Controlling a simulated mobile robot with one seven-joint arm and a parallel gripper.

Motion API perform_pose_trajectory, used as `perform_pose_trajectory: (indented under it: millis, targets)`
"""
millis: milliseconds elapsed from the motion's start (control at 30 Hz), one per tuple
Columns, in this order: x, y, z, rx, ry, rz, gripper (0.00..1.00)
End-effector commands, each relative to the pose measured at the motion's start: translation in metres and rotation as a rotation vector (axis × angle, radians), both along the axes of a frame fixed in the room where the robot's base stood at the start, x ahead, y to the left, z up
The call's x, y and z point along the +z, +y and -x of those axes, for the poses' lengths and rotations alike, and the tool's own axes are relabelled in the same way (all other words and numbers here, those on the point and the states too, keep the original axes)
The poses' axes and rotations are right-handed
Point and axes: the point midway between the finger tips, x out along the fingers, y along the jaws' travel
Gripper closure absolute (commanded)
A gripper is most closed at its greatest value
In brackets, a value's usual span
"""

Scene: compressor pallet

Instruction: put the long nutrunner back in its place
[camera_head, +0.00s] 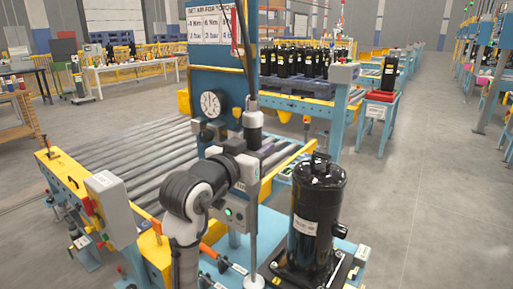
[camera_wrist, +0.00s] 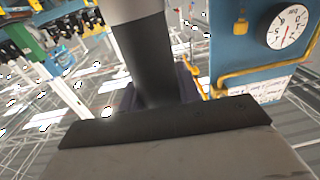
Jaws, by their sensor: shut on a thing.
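The long nutrunner (camera_head: 253,138) is an upright tool with a grey and dark cylindrical body, in front of the blue panel (camera_head: 222,84). My gripper (camera_head: 262,151) is shut on this body. In the wrist view the nutrunner (camera_wrist: 150,60) shows as a light grey and black cylinder, slightly tilted in the picture, rising behind a wide dark finger edge. A dark hose runs up from its top in the head view. A thin grey shaft lies below the gripper, down to a pale round disc (camera_head: 254,282); I cannot tell whether it is one piece with the tool. No empty holder is clearly visible.
A black compressor (camera_head: 317,210) stands on a pallet close at the right. A pressure gauge (camera_head: 212,103) is on the blue panel, just left of the tool. A roller conveyor (camera_head: 130,165) lies to the left. An orange-handled tool (camera_head: 212,252) lies low in front.

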Motion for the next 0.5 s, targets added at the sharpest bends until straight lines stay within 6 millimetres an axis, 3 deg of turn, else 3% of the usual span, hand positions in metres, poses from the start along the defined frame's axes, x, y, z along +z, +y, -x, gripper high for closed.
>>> perform_pose_trajectory:
  millis: [500]
  targets:
    - [-0.0066,0.0002,0.0008,0.001,-0.008,0.001,1.0]
